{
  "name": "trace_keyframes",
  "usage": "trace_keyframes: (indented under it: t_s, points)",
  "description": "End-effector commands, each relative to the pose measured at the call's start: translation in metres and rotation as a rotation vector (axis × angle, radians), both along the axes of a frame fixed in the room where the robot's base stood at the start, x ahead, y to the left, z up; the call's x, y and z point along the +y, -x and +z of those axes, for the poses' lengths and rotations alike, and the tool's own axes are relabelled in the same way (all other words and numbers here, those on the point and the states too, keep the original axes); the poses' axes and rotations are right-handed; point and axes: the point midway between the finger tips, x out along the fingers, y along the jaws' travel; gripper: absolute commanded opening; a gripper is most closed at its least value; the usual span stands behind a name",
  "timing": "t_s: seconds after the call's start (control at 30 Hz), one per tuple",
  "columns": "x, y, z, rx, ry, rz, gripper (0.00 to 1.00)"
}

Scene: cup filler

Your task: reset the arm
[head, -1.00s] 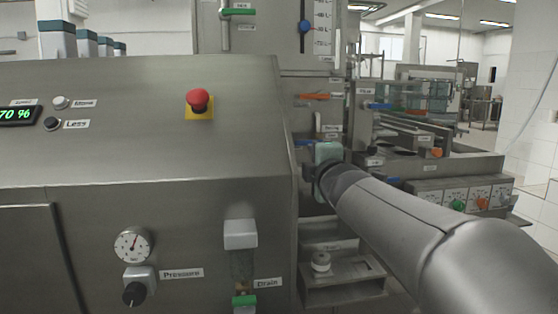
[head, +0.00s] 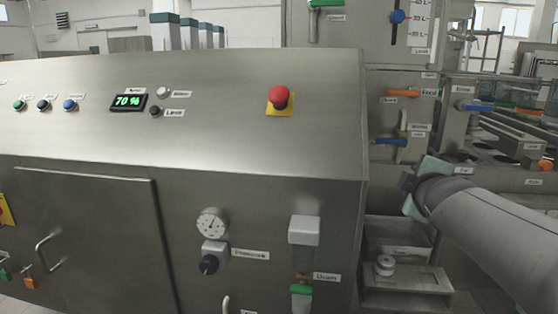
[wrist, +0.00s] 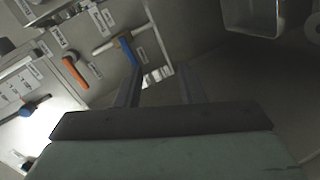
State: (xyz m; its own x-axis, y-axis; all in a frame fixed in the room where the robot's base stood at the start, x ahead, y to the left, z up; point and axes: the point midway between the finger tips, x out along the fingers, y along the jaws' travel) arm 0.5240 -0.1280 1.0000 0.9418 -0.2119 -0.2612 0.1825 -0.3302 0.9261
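My gripper (head: 410,188) is at the end of my arm, right of the large steel cabinet in the head view. The arm comes in from the lower right. In the wrist view, its two dark fingers (wrist: 158,85) stand apart with nothing seen between them. A blue lever (wrist: 126,48) and an orange lever (wrist: 75,73) show beyond the fingers. In the head view, my gripper is below and to the right of the blue lever (head: 390,141). I cannot tell the exact gap to the panel.
The steel cabinet (head: 265,150) fills the left and middle, with a red emergency button (head: 280,97), a 70 % display (head: 128,101) and a pressure gauge (head: 212,222). A low steel shelf (head: 405,279) with a small white round part (head: 384,265) lies below my gripper.

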Motion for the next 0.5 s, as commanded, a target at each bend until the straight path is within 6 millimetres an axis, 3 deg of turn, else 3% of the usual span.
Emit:
trace_keyframes:
  t_s: [0.03,0.17,0.27,0.5]
  points:
    - [0.006,0.006,0.008,0.043,-0.063,-0.019,0.35]
    - [0.024,0.028,-0.004,0.181,-0.255,-0.099,0.35]
    - [0.044,0.059,-0.014,0.329,-0.435,-0.199,0.35]
    - [0.101,0.169,-0.030,0.719,-0.788,-0.535,0.35]
